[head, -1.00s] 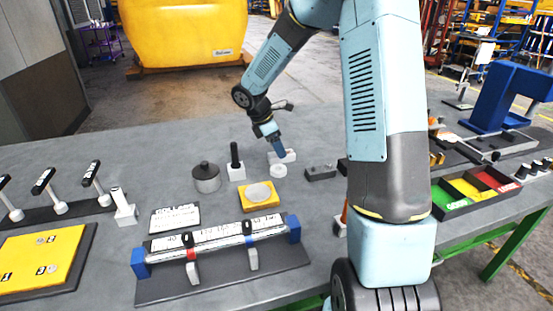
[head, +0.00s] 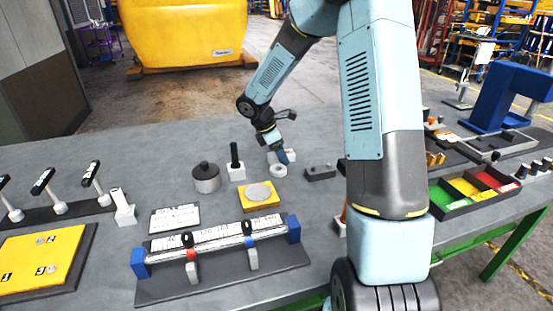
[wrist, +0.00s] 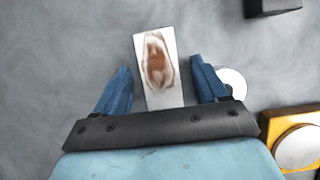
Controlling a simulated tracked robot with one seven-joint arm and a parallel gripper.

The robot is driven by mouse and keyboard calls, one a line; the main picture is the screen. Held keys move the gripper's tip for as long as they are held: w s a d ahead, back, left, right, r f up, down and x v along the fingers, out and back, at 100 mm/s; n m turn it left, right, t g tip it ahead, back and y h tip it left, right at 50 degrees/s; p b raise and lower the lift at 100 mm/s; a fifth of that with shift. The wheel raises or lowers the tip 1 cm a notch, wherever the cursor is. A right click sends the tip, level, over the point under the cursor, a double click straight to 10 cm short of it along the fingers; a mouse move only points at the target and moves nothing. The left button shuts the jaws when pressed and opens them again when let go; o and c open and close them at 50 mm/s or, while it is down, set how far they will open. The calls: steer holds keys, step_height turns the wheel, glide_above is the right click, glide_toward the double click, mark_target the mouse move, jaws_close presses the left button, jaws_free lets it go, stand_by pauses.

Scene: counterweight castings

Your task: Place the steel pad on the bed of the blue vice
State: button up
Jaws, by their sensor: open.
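A pale rectangular block with a rusty brown oval patch (wrist: 158,65), which appears to be the steel pad, lies on the grey table. In the head view the pale block (head: 291,154) is partly hidden by my gripper. My gripper (head: 284,160) is low over it, pointing down. In the wrist view my gripper (wrist: 160,88) is open, its blue fingers on either side of the block's near part with visible gaps. The blue vice (head: 510,95) stands at the far right of the table, its grey bed (head: 497,147) below its frame.
A white ring (head: 278,170) lies close beside my gripper. A yellow block with a silver disc (head: 259,196), a black-handled post (head: 236,165), and a dark block (head: 320,173) are nearby. A coloured tray (head: 470,190) stands right, beyond my arm.

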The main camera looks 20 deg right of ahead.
steer(key=shift+c, duration=0.3)
jaws_close()
stand_by(0.6)
